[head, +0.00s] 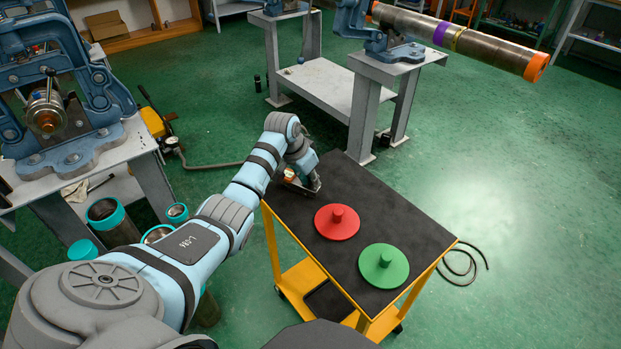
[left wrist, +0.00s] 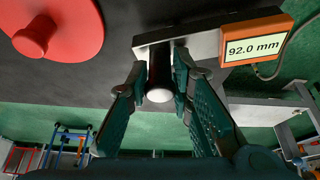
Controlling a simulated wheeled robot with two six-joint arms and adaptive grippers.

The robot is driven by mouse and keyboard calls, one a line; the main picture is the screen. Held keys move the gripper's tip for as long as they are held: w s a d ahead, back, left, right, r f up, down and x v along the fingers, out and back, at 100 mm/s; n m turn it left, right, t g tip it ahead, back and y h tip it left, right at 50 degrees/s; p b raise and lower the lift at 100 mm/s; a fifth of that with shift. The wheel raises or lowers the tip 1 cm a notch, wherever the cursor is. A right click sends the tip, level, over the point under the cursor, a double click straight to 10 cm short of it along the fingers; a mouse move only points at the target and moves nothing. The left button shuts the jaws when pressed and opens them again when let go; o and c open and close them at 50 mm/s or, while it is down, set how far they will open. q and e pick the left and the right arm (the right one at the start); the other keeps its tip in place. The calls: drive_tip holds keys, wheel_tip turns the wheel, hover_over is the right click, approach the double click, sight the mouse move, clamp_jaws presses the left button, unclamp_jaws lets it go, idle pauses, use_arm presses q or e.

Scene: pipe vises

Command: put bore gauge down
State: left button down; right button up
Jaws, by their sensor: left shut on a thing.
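The bore gauge is at the far left end of the cart's black top (head: 350,190), mostly hidden by my left gripper (head: 304,182) in the head view. In the left wrist view it shows a pale metal bar (left wrist: 209,43), a dark handle with a white end (left wrist: 159,95), and an orange display box (left wrist: 234,33) reading 92.0 mm. My left gripper (left wrist: 166,78) is shut on the handle, one finger on each side. I cannot tell whether the gauge touches the top. My right gripper is not in view.
The top's far right part is bare. A bench with a pipe vise (head: 389,50) holds a long pipe (head: 484,46) behind the cart.

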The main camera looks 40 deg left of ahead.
use_arm(q)
drive_tip(key=c, duration=1.4)
unclamp_jaws()
drive_tip(key=shift+f, duration=0.1)
drive_tip(key=p+v, duration=0.4)
drive_tip(key=v, duration=0.8)
